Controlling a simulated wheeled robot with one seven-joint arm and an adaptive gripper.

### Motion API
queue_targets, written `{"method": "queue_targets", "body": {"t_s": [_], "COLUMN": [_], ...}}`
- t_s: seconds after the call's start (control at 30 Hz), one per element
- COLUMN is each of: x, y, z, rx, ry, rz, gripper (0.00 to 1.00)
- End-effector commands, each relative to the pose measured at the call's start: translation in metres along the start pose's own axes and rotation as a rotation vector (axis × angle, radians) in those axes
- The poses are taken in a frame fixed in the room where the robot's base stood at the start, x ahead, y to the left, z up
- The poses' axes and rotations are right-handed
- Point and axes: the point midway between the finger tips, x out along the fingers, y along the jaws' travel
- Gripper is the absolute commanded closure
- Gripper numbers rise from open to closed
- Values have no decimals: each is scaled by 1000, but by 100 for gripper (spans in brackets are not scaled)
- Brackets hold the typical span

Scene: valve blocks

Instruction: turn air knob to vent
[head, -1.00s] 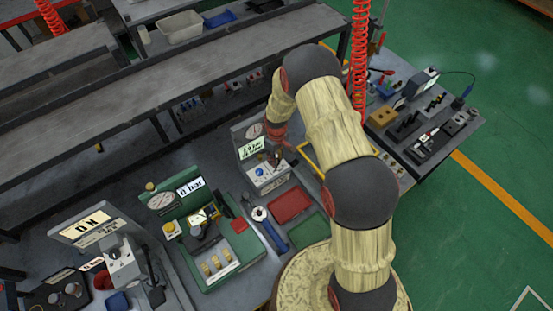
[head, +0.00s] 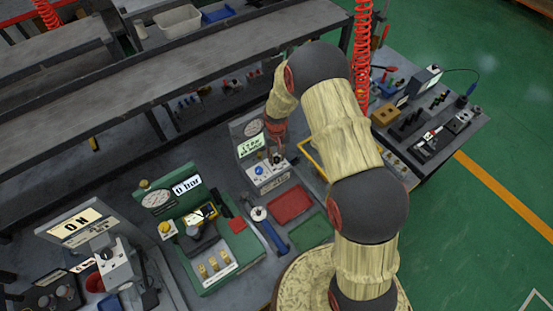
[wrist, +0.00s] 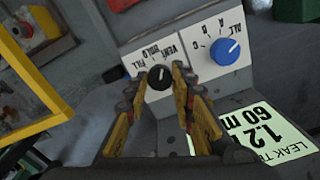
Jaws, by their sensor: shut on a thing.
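The black air knob (wrist: 159,77) sits on a light panel, with the labels FILL, HOLD and VENT around it, upside down in the wrist view. My gripper (wrist: 158,84) is shut on the black knob, one yellow-and-black finger on each side. A small white mark on the knob points up in the picture, roughly toward HOLD and VENT; its exact setting is hard to tell. In the head view my gripper (head: 277,157) is at the grey leak-test station (head: 247,150), and the black knob is too small to make out there.
A blue selector knob (wrist: 230,51) is close beside my gripper. A lit display (wrist: 258,128) reads about 1.2 and 60. In the head view a green station (head: 215,258) stands to the left, and a red tray (head: 290,204) lies in front.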

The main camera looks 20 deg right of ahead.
Motion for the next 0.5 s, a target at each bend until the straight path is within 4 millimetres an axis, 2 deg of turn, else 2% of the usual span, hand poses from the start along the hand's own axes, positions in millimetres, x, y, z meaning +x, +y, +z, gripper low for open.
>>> {"method": "queue_targets", "body": {"t_s": [0.2,0.5], "x": [1,0], "y": [0,0], "z": [0,-1], "rx": [121,198], "ry": [1,1], "rz": [0,0], "gripper": [100,100]}}
